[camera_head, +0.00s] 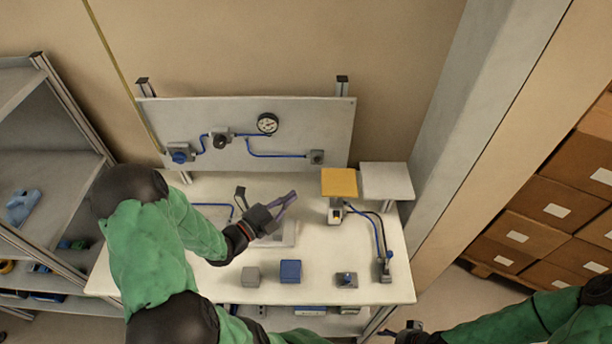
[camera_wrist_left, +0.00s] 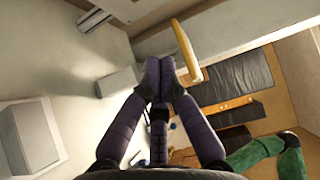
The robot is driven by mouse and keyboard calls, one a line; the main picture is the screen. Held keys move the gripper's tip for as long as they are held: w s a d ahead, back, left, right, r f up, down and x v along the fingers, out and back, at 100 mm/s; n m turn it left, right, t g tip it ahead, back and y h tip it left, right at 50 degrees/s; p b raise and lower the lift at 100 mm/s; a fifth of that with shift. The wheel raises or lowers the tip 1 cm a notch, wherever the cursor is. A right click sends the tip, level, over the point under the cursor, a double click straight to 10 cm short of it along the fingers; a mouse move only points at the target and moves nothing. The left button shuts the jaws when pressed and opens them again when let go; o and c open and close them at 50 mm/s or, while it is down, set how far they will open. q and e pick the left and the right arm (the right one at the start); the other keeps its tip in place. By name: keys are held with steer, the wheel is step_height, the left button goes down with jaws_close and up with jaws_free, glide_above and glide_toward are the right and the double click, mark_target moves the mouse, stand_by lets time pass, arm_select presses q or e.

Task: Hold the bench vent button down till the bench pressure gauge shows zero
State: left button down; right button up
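The round white pressure gauge (camera_head: 267,123) is on the upright grey panel at the back of the bench; its needle is too small to read. I cannot tell which is the vent button. My left gripper (camera_head: 288,200) is over the middle of the bench, apart from these, its dark purple fingers together and empty. They also show in the left wrist view (camera_wrist_left: 160,75). My right gripper (camera_head: 408,332) is low at the bottom edge, its fingers unclear.
A blue knob (camera_head: 180,155) and a grey valve (camera_head: 220,138) are on the panel. A yellow plate (camera_head: 339,182) on a stand and a white plate (camera_head: 387,181) are right of my left gripper. Grey (camera_head: 251,276) and blue (camera_head: 290,271) blocks sit in front.

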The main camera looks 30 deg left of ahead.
arm_select(q)
glide_toward(317, 160)
steer(key=w+d, duration=0.3)
steer(key=d, duration=0.2)
steer(key=shift+w+a+f+p, duration=0.15)
steer(key=shift+w+a, duration=0.2)
steer(key=shift+w, duration=0.2)
steer(key=shift+w+a+r+p, duration=0.1)
steer(key=shift+w+a+p, duration=0.15)
steer(key=shift+w, duration=0.3)
steer(key=shift+w+a+f+p, duration=0.1)
steer(key=shift+w+a, duration=0.3)
steer(key=shift+w, duration=0.2)
